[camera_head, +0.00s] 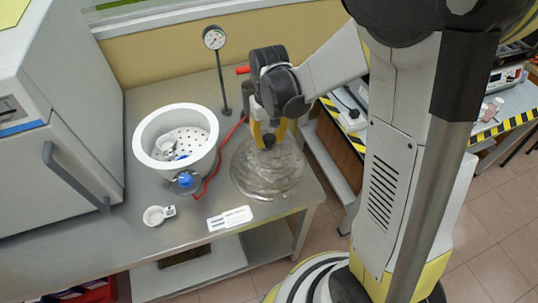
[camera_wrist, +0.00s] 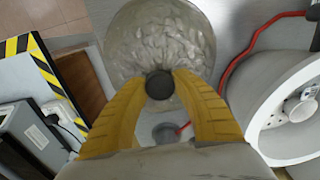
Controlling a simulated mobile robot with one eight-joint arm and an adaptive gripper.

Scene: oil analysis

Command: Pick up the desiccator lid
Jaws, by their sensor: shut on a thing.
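The desiccator lid (camera_head: 268,176) is a clear glass dome with a dark round knob (camera_head: 269,142) on top. It is at the right end of the steel bench, and I cannot tell whether it touches the bench top. In the wrist view the lid (camera_wrist: 163,35) fills the top middle, with its knob (camera_wrist: 159,84) between the yellow fingers. My gripper (camera_head: 270,134) points down over the lid and is shut on the knob; it also shows in the wrist view (camera_wrist: 160,86). The white desiccator base (camera_head: 143,160) stands open to the left, with a perforated plate and small crucibles inside.
A gauge (camera_head: 214,38) on a stand rises behind the lid. A red hose (camera_head: 212,178) runs between base and lid. A small crucible (camera_head: 154,215) and labels (camera_head: 230,218) lie at the front. A large grey oven (camera_head: 60,120) blocks the left. The bench's right edge is close to the lid.

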